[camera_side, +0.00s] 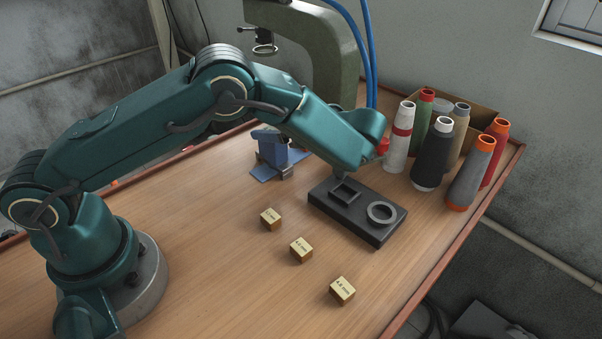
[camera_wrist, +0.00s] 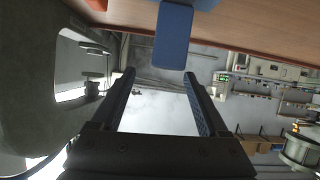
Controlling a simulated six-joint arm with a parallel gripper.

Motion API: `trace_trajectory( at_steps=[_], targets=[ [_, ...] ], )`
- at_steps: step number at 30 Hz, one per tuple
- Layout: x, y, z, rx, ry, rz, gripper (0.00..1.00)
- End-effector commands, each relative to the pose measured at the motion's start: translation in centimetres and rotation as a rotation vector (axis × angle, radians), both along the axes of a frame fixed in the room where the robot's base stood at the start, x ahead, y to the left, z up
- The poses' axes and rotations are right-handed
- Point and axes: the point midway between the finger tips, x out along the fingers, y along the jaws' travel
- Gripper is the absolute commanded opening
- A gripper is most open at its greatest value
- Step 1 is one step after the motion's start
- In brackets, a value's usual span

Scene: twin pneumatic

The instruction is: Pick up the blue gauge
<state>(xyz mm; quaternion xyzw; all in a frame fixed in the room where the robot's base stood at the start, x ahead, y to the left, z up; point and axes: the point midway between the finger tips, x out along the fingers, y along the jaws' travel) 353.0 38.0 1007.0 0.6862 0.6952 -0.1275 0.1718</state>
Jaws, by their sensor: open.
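The blue gauge (camera_side: 270,148) stands upright at the back of the wooden table, on a blue base plate (camera_side: 262,172). In the wrist view a blue block (camera_wrist: 173,36), apparently the gauge, shows at the top middle, beyond the fingertips. My gripper (camera_wrist: 161,78) is open, its two dark fingers wide apart with nothing between them. The block's lower end lies slightly above the fingertips in that picture, and I see no contact.
A dark fixture block (camera_side: 355,230) with a square frame and a ring lies right of the gauge. Three brass blocks, one of them the middle one (camera_side: 301,250), sit in front. Several thread cones (camera_side: 432,155) stand at right. A press (camera_side: 340,50) rises behind.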

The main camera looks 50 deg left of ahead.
Motion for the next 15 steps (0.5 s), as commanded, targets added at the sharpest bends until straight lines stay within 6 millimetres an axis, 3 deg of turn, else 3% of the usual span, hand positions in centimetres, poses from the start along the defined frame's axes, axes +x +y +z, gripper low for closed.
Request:
trace_trajectory(
  at_steps=[3, 8, 15],
  targets=[
    [-0.3, -0.5, -1.7, 0.025, 0.045, -0.024, 0.78],
    [-0.5, -0.3, -2.4, 0.038, 0.062, -0.039, 0.78],
    [-0.4, 2.5, -3.5, 0.036, 0.062, -0.038, 0.78]
  ],
)
